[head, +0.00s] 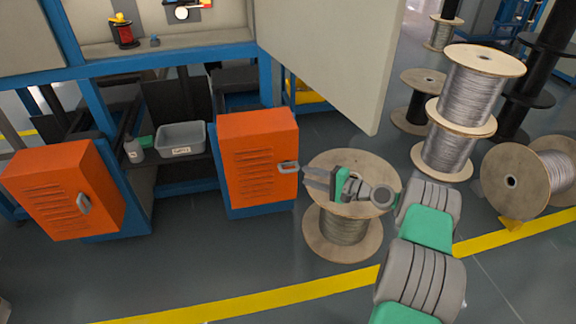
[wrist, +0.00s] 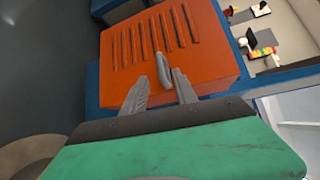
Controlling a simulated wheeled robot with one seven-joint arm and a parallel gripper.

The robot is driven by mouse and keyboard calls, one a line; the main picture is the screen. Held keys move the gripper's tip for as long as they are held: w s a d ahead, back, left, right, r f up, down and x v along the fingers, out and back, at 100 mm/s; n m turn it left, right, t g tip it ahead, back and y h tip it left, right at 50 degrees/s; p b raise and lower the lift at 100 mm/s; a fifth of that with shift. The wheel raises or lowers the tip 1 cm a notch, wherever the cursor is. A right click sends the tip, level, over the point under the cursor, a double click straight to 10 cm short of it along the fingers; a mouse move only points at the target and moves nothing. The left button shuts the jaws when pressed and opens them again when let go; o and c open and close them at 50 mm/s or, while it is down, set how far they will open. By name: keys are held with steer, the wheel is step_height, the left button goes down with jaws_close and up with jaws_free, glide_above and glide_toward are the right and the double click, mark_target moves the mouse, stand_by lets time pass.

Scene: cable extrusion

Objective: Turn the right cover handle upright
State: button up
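The right cover (head: 250,150) is an orange, louvred door on a blue cabinet. Its grey handle (head: 288,167) lies about level, along the louvre slots, at the cover's right side. My gripper (head: 304,176) is close to the handle, just right of it and pointing at it. In the wrist view the handle (wrist: 168,76) shows between the two spread fingers (wrist: 167,66), along their length. Whether either finger touches it cannot be told. My gripper is open. The cover (wrist: 215,65) fills much of the wrist view.
A left orange cover (head: 60,190) with a tilted grey handle (head: 84,203) stands apart. A grey bin (head: 182,139) and bottle sit between the cabinets. A wooden cable spool (head: 343,235) stands below my gripper. A pale panel (head: 330,60) hangs above.

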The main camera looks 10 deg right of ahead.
mark_target(291, 170)
steer(key=b+x, duration=0.2)
steer(key=x, duration=0.6)
steer(key=shift+s, duration=0.1)
steer(key=shift+c, duration=0.5)
jaws_close()
